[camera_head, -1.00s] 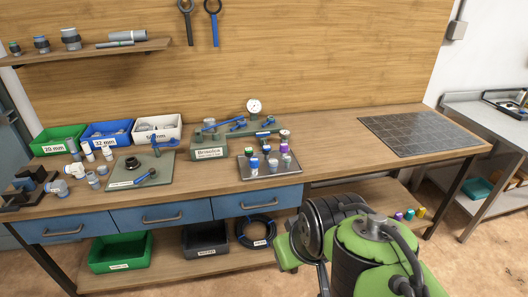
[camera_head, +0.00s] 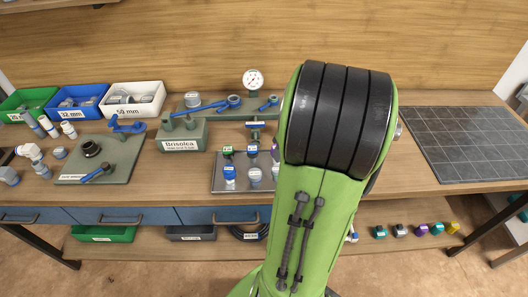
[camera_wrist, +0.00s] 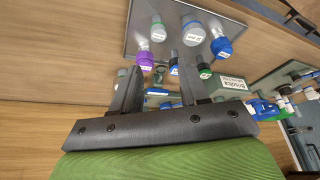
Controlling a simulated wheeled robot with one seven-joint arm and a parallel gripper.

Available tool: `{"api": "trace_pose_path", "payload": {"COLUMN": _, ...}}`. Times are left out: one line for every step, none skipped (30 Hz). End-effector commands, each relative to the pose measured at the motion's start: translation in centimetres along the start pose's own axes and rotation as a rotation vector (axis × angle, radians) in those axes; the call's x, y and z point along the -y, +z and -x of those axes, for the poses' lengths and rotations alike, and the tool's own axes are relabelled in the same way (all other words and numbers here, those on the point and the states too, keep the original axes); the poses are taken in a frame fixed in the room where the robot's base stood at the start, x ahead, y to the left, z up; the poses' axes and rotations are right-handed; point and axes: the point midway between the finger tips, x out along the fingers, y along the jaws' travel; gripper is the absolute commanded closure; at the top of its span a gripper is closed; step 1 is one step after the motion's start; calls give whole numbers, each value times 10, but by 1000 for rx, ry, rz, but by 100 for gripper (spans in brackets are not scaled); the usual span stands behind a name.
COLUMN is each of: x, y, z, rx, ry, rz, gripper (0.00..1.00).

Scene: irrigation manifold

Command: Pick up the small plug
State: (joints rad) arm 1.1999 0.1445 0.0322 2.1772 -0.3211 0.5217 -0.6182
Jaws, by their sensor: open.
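Several small capped fittings stand on a grey metal tray (camera_head: 218,186) at the middle of the bench; I cannot tell which one is the small plug. In the head view I see a blue-capped fitting (camera_head: 230,174), a grey-capped one (camera_head: 254,175) and a green-capped one (camera_head: 227,151). My arm hides the tray's right part and my gripper there. In the wrist view my gripper (camera_wrist: 160,68) is open, with nothing held between its fingers.
A green-grey block with a gauge (camera_head: 253,80) and blue valves stands behind the tray. Left are a valve plate (camera_head: 120,160) and labelled bins (camera_head: 138,98). A dark gridded mat (camera_head: 455,145) lies clear at right. Several coloured caps (camera_head: 421,229) sit on the lower shelf.

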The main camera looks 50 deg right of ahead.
Motion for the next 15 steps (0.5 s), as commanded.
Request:
{"api": "trace_pose_path", "payload": {"x": -4, "y": 2, "z": -1, "rx": 0, "ry": 0, "rz": -6, "gripper": 56}}
{"api": "trace_pose_path", "payload": {"x": -5, "y": 2, "z": -2, "rx": -1, "ry": 0, "rz": -6, "gripper": 56}}
{"api": "trace_pose_path", "payload": {"x": -5, "y": 2, "z": -5, "rx": 0, "ry": -1, "rz": -6, "gripper": 56}}
{"api": "trace_pose_path", "payload": {"x": -5, "y": 2, "z": -9, "rx": -1, "ry": -2, "rz": -6, "gripper": 56}}
{"api": "trace_pose_path", "payload": {"x": -5, "y": 2, "z": -15, "rx": -1, "ry": -2, "rz": -6, "gripper": 56}}
{"api": "trace_pose_path", "payload": {"x": -4, "y": 3, "z": -24, "rx": 2, "ry": -5, "rz": -6, "gripper": 56}}
{"api": "trace_pose_path", "payload": {"x": -4, "y": 4, "z": -32, "rx": 2, "ry": -4, "rz": -5, "gripper": 56}}
{"api": "trace_pose_path", "payload": {"x": -4, "y": 4, "z": -41, "rx": 2, "ry": -5, "rz": -6, "gripper": 56}}
{"api": "trace_pose_path", "payload": {"x": -4, "y": 4, "z": -51, "rx": 3, "ry": -6, "rz": -5, "gripper": 56}}
{"api": "trace_pose_path", "payload": {"x": -4, "y": 4, "z": -59, "rx": 3, "ry": -5, "rz": -6, "gripper": 56}}
{"api": "trace_pose_path", "payload": {"x": -4, "y": 4, "z": -67, "rx": 2, "ry": -5, "rz": -6, "gripper": 56}}
{"api": "trace_pose_path", "payload": {"x": -4, "y": 4, "z": -76, "rx": 2, "ry": -5, "rz": -6, "gripper": 56}}
{"api": "trace_pose_path", "payload": {"x": -4, "y": 4, "z": -84, "rx": 2, "ry": -4, "rz": -6, "gripper": 56}}
{"api": "trace_pose_path", "payload": {"x": -4, "y": 4, "z": -90, "rx": 2, "ry": -4, "rz": -6, "gripper": 56}}
{"api": "trace_pose_path", "payload": {"x": -4, "y": 3, "z": -96, "rx": 1, "ry": -3, "rz": -6, "gripper": 56}}
